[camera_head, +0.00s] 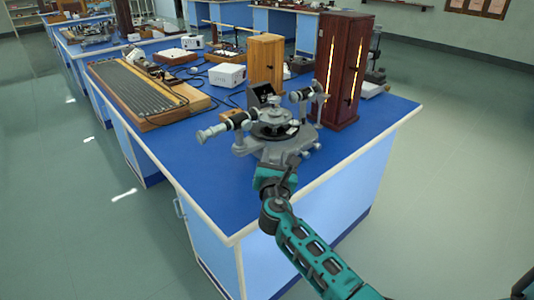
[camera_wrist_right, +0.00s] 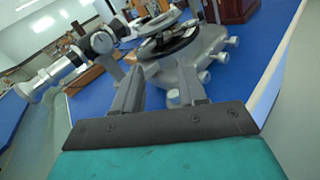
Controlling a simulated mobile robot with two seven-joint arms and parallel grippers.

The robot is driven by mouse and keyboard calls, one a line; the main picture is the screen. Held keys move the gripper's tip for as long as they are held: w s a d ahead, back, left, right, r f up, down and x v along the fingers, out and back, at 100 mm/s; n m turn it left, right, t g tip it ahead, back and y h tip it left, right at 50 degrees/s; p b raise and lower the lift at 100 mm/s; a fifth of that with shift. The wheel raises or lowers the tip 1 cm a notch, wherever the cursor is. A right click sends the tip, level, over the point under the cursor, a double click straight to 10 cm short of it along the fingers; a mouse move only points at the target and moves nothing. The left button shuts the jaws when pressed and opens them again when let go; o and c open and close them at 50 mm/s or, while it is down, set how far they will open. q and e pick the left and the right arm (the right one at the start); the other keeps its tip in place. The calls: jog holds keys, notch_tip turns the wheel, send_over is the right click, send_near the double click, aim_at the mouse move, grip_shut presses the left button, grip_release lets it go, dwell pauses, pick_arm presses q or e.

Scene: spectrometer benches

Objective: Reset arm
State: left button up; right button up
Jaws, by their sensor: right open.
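My right arm reaches up from the lower right in the head view, and its gripper (camera_head: 278,172) is at the near side of the spectrometer (camera_head: 275,132). In the right wrist view the two fingers of the gripper (camera_wrist_right: 160,85) stand apart with nothing held between them. The spectrometer (camera_wrist_right: 170,50) is just beyond the fingertips in that view, with its telescope tube to the left and a round dark disc in its middle. Whether a fingertip touches its base cannot be told. My left gripper does not show in either view.
The spectrometer stands near the front of a blue-topped bench (camera_head: 205,180). Behind it are a tall dark wooden cabinet (camera_head: 340,70), a lighter wooden box (camera_head: 265,62) and a white box (camera_head: 227,75). A long ribbed board (camera_head: 135,88) lies at the left. The bench's front left is clear.

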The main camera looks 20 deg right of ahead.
jog(key=s+f+m+g+y, duration=0.1)
jog(key=s+f+m+g, duration=0.35)
jog(key=s+m, duration=0.5)
jog(key=s+f+m+g+y, duration=0.1)
jog(key=s+f+m+g, duration=0.35)
jog(key=s+m, duration=0.45)
jog(key=s+a+m+g+y, duration=0.2)
jog(key=s+a+m+y, duration=0.15)
jog(key=s, duration=0.55)
jog(key=s+a+m+g+y, duration=0.2)
jog(key=s+a+m, duration=0.2)
jog(key=s, duration=0.5)
jog(key=w+a+f+t+y, duration=0.2)
jog(key=w+a+f+t, duration=0.1)
jog(key=w+f+t, duration=0.4)
notch_tip(320, 180, down, 2)
jog(key=shift+w+f+n+t, duration=0.1)
jog(key=shift+w+n+t, duration=0.2)
jog(key=shift+c, duration=0.2)
